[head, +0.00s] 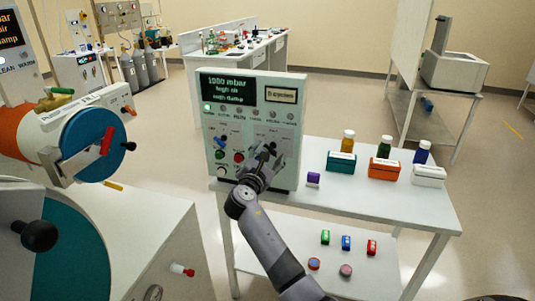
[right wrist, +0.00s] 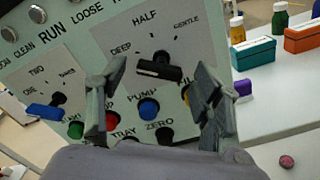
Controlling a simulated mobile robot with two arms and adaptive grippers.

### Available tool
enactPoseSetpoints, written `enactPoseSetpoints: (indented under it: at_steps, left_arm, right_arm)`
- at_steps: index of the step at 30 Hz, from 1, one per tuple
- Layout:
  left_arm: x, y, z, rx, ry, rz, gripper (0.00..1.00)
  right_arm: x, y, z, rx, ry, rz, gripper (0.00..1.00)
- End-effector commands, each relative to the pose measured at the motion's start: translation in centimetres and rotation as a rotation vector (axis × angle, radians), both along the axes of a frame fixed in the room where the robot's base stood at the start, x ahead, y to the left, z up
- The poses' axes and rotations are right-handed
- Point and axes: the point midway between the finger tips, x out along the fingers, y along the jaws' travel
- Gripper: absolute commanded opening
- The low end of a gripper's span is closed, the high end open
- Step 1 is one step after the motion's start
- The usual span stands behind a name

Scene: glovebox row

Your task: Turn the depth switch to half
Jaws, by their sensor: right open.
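The depth switch (right wrist: 160,70) is a black bar knob on a pale plate lettered DEEP, HALF and GENTLE in the right wrist view. Its bar lies roughly across the picture, with a pale mark at its left end, on the DEEP side; HALF stands above it. I cannot tell its exact setting. My right gripper (right wrist: 158,98) is open, one finger to each side of the switch, with a visible gap at both sides. In the head view my right gripper (head: 264,158) is in front of the control panel (head: 291,140) and hides most of the switch. My left gripper is not in view.
A blue switch (right wrist: 45,111) lettered ONE and TWO and several coloured buttons, such as a blue one (right wrist: 149,108), sit close by. The panel stands on a white table (head: 400,207) with bottles and boxes at right. A glovebox with an orange-and-blue port (head: 85,150) is at left.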

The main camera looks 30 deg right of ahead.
Motion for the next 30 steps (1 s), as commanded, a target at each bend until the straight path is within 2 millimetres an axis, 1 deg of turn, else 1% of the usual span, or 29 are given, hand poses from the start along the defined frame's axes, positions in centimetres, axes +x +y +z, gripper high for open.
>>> enactPoseSetpoints:
  at_steps: [7,8,27,29,30]
  left_arm:
    - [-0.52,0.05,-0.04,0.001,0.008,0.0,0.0]
    - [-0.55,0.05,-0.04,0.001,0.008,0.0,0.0]
    - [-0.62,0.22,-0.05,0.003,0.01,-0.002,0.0]
    - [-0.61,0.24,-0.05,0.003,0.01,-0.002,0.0]
    - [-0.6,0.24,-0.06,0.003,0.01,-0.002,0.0]
  right_arm:
    - [0.07,-0.06,0.0,0.001,-0.001,0.0,0.6]
    - [0.06,-0.06,-0.01,0.001,-0.001,0.0,0.59]
    - [0.04,-0.02,-0.03,0.001,0.0,0.001,0.16]
    - [0.04,-0.01,-0.05,0.001,0.0,0.001,0.12]
    - [0.04,-0.01,-0.05,0.001,0.0,0.001,0.12]
